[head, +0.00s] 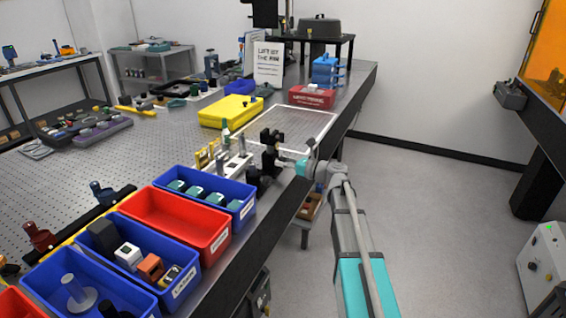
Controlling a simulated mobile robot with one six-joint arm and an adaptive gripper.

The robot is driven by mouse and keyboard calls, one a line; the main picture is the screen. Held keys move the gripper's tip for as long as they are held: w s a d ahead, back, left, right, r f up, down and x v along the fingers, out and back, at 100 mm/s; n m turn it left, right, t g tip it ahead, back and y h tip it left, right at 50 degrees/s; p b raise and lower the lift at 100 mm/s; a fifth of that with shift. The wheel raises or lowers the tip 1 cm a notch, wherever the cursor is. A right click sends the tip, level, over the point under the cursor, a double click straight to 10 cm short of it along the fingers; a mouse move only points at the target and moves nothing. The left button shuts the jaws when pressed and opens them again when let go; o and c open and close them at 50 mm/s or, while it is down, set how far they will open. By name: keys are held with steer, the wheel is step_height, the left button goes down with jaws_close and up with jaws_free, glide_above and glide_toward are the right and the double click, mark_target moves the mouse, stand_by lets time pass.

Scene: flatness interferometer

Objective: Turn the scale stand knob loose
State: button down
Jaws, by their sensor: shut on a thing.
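My gripper (269,150) is black and small in the head view, at the right edge of the perforated metal table. My arm reaches it from the lower right. The jaws are shut at the right end of a pale stand (233,166) that carries small upright parts. The scale stand knob is hidden between or behind the jaws, so its turn cannot be made out.
Blue bins (243,187) and a red bin (217,241) line the near table edge. A yellow case (230,111) and a white-framed panel (312,124) lie beyond the gripper. A red box (312,97) stands farther back. The floor (420,220) at right is clear.

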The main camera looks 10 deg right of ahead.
steer(key=n, duration=0.4)
steer(key=shift+w, duration=0.1)
steer(key=n, duration=0.4)
steer(key=shift+n, duration=0.4)
steer(key=n, duration=0.4)
steer(key=shift+n+b, duration=0.3)
steer(key=shift+n+y, duration=0.3)
steer(key=shift+n, duration=1.6)
steer(key=shift+c, duration=1.5)
jaws_free()
steer(key=shift+s+f, duration=0.1)
steer(key=shift+s, duration=0.1)
